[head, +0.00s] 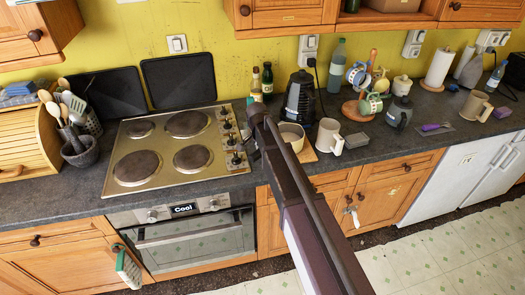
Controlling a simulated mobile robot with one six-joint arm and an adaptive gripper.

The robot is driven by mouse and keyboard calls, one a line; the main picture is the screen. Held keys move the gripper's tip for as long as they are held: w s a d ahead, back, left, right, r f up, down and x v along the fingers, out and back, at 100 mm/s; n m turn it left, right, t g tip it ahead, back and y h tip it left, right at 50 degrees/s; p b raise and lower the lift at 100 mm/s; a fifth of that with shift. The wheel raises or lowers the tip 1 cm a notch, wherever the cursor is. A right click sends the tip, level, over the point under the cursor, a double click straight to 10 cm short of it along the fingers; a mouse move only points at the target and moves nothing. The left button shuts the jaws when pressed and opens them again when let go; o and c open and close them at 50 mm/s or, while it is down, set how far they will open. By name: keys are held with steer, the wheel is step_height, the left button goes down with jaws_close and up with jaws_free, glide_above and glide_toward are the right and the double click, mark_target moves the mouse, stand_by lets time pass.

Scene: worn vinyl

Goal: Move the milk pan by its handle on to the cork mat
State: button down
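A pale round pan (291,132), which looks like the milk pan, shows on the counter right of the hob, partly hidden behind my arm. Its handle is not clearly seen. A tan flat piece (309,156), likely the cork mat, shows under or just in front of the pan; my arm covers part of it. I cannot tell whether the pan rests on it. My gripper (250,150) is at the arm's far end, between the hob's right edge and the pan. Its fingers are too small and dark to tell whether they are open or hold the handle.
The steel hob (117,185) is left of my gripper, with knobs along its right side. A black kettle (299,98) stands behind the pan. A beige mug (329,136) stands close to its right. Bottles (267,80) stand behind, near the wall.

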steer(key=shift+f, duration=0.2)
stand_by(0.4)
steer(key=shift+c, duration=1.2)
jaws_free()
steer(key=shift+r, duration=0.3)
steer(key=shift+s+a+r+p, duration=0.1)
steer(key=shift+s+r+p, duration=0.05)
steer(key=shift+r+p, duration=1.05)
steer(key=shift+s+a+r+p, duration=0.15)
steer(key=shift+r+p, duration=0.95)
steer(key=shift+p, duration=0.1)
steer(key=shift+s+a+r+p, duration=0.1)
steer(key=shift+s+r+p, duration=0.05)
steer(key=shift+r+p, duration=1.05)
steer(key=shift+r, duration=0.15)
